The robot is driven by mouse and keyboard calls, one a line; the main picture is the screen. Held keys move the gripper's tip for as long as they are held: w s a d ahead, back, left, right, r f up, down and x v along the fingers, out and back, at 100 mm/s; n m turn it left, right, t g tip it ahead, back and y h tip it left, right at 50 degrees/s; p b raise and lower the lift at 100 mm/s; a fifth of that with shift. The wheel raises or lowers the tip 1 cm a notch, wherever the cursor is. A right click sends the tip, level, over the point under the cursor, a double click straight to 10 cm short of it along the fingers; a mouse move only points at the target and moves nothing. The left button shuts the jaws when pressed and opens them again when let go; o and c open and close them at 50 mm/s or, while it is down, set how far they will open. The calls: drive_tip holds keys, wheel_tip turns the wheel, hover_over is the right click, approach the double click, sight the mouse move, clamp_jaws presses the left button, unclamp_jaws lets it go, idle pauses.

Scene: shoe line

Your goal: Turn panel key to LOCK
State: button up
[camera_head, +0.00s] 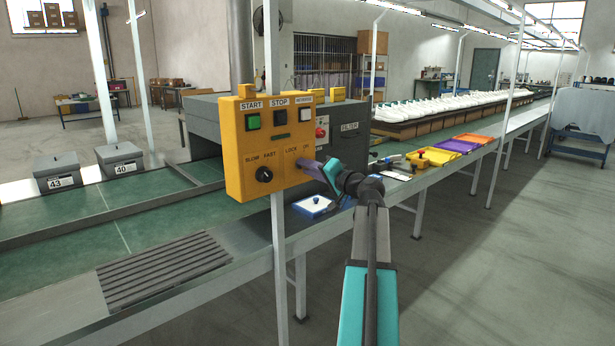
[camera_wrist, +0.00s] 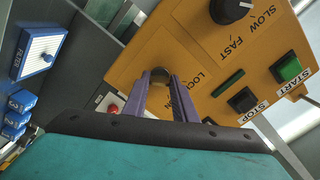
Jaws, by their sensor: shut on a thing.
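The yellow control panel (camera_head: 237,158) hangs on a thin post above the conveyor. It has START, STOP and REVERSE buttons on top, a black SLOW/FAST knob (camera_head: 264,174) at lower left, and LOCK and ON labels at lower right. My gripper (camera_head: 304,163) reaches the panel's lower right from the right, just below those labels. In the wrist view the panel (camera_wrist: 215,70) is tilted, and my purple fingers (camera_wrist: 158,80) close around the panel key (camera_wrist: 155,74) beside the LOCK label. The fingers cover much of the key, so its exact angle is hard to tell.
A grey machine (camera_head: 350,155) with a red button stands right behind the panel. On the conveyor's edge lie a blue-and-white filter box (camera_head: 314,206) and coloured trays (camera_head: 431,157). A slatted grate (camera_head: 165,270) lies at front left. The floor to the right is clear.

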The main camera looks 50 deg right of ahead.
drive_tip(key=shift+n, duration=0.3)
drive_tip(key=o, duration=1)
drive_tip(key=shift+o, duration=0.2)
drive_tip(key=shift+s, duration=0.1)
drive_tip(key=s, duration=1.3)
drive_tip(key=shift+s+a, duration=0.3)
drive_tip(key=shift+a, duration=0.15)
drive_tip(key=shift+w, duration=0.1)
